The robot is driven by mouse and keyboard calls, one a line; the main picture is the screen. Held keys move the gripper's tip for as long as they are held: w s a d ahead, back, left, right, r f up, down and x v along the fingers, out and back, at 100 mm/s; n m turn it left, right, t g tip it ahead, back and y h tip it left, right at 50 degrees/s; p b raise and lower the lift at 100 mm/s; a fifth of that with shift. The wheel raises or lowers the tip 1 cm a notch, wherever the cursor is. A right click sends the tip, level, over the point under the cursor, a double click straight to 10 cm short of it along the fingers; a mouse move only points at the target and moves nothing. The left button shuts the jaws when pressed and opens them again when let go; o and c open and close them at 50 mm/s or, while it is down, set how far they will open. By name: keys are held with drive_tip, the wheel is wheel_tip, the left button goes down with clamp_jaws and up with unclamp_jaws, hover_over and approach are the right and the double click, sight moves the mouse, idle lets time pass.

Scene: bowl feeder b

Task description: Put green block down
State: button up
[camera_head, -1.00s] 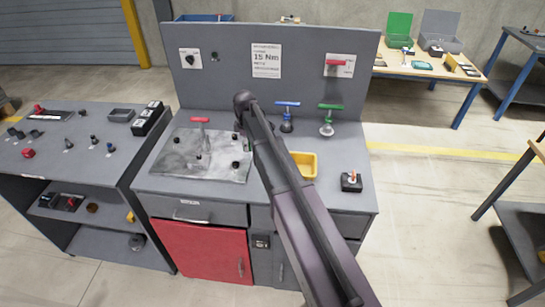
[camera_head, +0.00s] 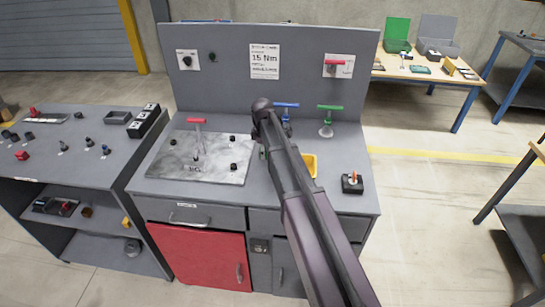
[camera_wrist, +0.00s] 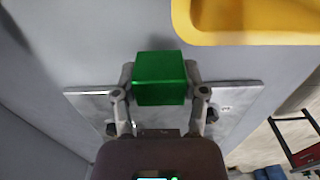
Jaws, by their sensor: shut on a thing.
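In the wrist view the green block (camera_wrist: 160,78) sits between the fingertips of my gripper (camera_wrist: 160,90), which is shut on it. The grey bench top shows beyond the block; whether the block touches it I cannot tell. In the head view my own arm hides most of the gripper and the block. The arm reaches over the middle of the bench (camera_head: 270,190), between the metal plate and the yellow bin.
The yellow bin (camera_wrist: 260,35) is close by; it also shows beside my arm in the head view (camera_head: 310,163). Blue (camera_head: 286,106) and green (camera_head: 329,108) T-handles stand behind. A small black box (camera_head: 352,184) sits right.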

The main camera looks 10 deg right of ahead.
drive_tip(key=shift+s+d+f+b, duration=0.15)
drive_tip(key=shift+d+f+b, duration=0.35)
drive_tip(key=shift+d, duration=0.25)
drive_tip(key=shift+s+d+f+b, duration=0.1)
drive_tip(key=shift+d+f+b, duration=0.3)
drive_tip(key=shift+d+f, duration=0.25)
drive_tip(key=shift+f, duration=0.15)
drive_tip(key=o, duration=1.2)
drive_tip(key=shift+o, duration=0.2)
drive_tip(key=shift+r, duration=0.25)
wheel_tip(320, 180, up, 12)
drive_tip(key=p, duration=1.2)
